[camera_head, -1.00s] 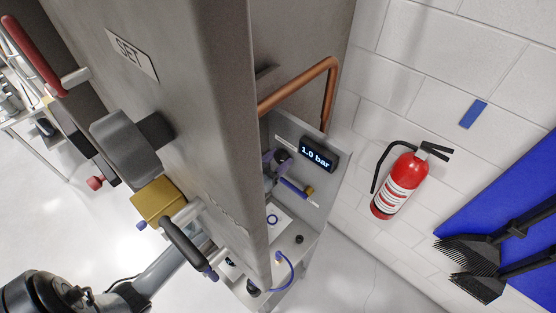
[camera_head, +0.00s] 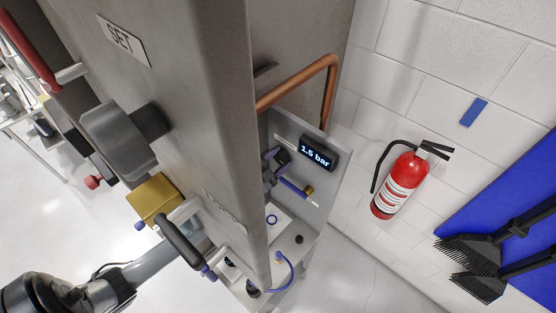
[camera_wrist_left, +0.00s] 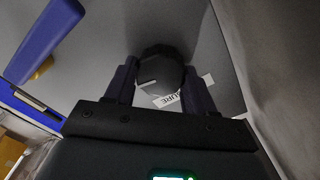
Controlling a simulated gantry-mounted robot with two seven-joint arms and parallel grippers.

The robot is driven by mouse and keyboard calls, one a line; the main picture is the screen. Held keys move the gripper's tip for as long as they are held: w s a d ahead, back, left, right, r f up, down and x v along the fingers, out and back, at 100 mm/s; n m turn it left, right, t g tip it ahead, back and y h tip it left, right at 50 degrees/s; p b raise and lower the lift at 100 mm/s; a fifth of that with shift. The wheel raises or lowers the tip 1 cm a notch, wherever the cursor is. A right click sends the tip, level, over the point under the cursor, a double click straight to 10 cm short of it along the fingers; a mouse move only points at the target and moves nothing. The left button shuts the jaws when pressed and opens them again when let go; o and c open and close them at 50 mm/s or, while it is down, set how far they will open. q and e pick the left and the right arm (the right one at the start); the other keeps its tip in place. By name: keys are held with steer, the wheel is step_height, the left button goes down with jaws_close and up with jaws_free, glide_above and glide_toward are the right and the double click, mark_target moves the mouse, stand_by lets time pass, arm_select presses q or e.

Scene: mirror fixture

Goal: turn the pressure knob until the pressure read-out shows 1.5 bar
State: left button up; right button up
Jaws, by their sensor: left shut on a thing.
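The pressure read-out (camera_head: 318,154) shows 1.5 bar in the head view. The pressure knob is a dark round knob (camera_wrist_left: 160,73) with a light pointer line, seen in the left wrist view. A partly hidden label ending in "URE" (camera_wrist_left: 172,98) lies beside it. My left gripper (camera_wrist_left: 160,80) is shut on the knob, with one dark purple finger on each side. In the head view the left gripper (camera_head: 275,158) shows in part beside the read-out, behind the large grey panel's edge. My right gripper is not in view.
The tall grey panel (camera_head: 225,100) hides much of my left arm. A copper pipe (camera_head: 325,85) runs above the read-out. A blue lever with a brass fitting (camera_head: 296,190) sits just below the gripper. A red extinguisher (camera_head: 400,186) hangs on the wall at right.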

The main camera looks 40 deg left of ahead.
arm_select(q)
steer(key=shift+m, duration=0.4)
steer(key=o, duration=1)
steer(key=shift+o, duration=0.2)
steer(key=shift+s+f, duration=0.1)
steer(key=shift+s, duration=0.5)
steer(key=s+b, duration=0.3)
steer(key=s, duration=0.6)
steer(key=shift+s+a, duration=0.15)
steer(key=shift+s, duration=0.15)
